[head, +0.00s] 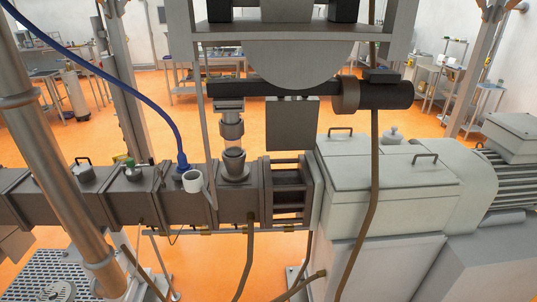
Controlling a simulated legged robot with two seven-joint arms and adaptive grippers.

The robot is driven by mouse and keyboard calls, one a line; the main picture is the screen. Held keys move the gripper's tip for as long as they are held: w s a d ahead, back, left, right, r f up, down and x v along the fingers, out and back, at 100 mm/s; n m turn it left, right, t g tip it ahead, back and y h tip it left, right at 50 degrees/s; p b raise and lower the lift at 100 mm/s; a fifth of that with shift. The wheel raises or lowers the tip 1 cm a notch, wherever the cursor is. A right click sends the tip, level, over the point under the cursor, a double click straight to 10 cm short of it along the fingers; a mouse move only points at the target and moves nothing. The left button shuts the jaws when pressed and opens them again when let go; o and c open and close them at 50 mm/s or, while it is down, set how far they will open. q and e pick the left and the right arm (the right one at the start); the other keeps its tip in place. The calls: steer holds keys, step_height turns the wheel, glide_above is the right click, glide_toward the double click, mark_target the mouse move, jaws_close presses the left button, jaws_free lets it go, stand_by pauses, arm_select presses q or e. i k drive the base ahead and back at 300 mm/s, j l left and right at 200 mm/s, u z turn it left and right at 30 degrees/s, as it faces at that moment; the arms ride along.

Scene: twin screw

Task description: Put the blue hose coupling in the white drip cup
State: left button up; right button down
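The blue hose coupling (182,160) is at the lower end of a blue hose (135,92) that curves down from the upper left in the head view. The coupling stands roughly upright at the top of the dark machine barrel (236,203). The white drip cup (194,184) is just below and to the right of the coupling, at the barrel's front side, with its open mouth up. The coupling shows above and behind the cup's rim; I cannot tell whether they touch. Neither of my grippers is in view.
A thick metal pipe (62,170) slants across the left. A grey funnel-like port (235,163) stands right of the cup. A pale housing (385,180) fills the right. Brown hoses (366,210) hang in front. A steel frame spans overhead.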

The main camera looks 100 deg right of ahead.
mark_target(182, 158)
steer(key=z, duration=2.3)
steer(key=i+z, duration=0.1)
steer(key=z, duration=0.2)
